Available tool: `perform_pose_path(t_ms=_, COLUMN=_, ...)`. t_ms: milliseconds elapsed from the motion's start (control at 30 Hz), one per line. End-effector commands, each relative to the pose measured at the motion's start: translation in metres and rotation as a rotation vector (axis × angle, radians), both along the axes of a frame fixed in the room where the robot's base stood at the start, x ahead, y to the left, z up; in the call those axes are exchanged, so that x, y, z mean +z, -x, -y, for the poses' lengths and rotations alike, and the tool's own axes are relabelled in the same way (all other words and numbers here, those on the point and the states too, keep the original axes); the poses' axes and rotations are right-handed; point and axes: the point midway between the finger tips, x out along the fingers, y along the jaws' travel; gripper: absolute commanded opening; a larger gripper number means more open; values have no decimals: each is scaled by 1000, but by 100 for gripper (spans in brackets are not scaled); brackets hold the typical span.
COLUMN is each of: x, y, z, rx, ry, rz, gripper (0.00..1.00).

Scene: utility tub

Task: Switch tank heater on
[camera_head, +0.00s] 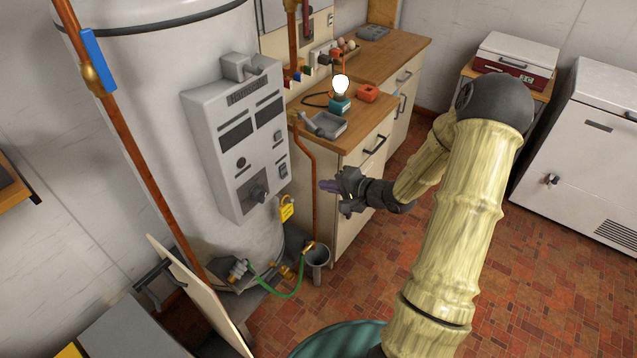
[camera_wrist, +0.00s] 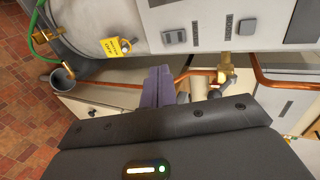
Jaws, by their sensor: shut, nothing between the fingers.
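The white tank (camera_head: 150,90) stands at the left in the head view, with a grey control box (camera_head: 222,150) on its side.
A yellow tag (camera_head: 287,209) hangs below the box. A copper pipe (camera_head: 314,190) runs down between tank and counter (camera_head: 352,155). A lit bulb (camera_head: 341,84) and a grey tray (camera_head: 326,125) stand on the counter. A green hose (camera_head: 285,292) and grey cup (camera_head: 317,258) are low down.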

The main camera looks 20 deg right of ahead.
Motion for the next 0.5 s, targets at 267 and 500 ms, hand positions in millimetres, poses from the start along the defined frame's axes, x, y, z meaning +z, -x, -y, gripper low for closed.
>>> perform_pose_path(t_ms=267, x=-19, y=-34, z=-27, rx=4, ry=0, rz=-1, gripper=0)
perform_pose_path(t_ms=500, x=-36, y=-66, z=-50, rx=4, ry=1, rz=-1, gripper=0)
